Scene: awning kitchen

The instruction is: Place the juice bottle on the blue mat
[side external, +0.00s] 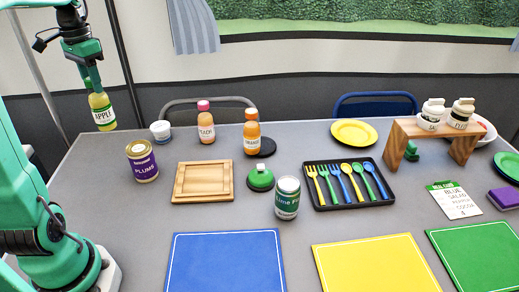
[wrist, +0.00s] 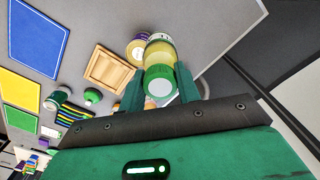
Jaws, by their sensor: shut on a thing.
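My gripper (side external: 94,88) is shut on a juice bottle (side external: 103,112) labelled APPLE, held in the air at the table's far left. It hangs slightly tilted, apart from the tabletop. In the wrist view the bottle's green cap (wrist: 159,82) and pale yellow body (wrist: 160,52) show between my fingers. The blue mat (side external: 228,262) lies bare at the front of the table, to the right of and below my gripper in the side view. It also shows at the upper left of the wrist view (wrist: 38,38). Two other juice bottles, PEACH (side external: 206,126) and ORANGE (side external: 251,136), stand at the back.
Yellow (side external: 375,265) and green (side external: 478,256) mats lie farther right.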

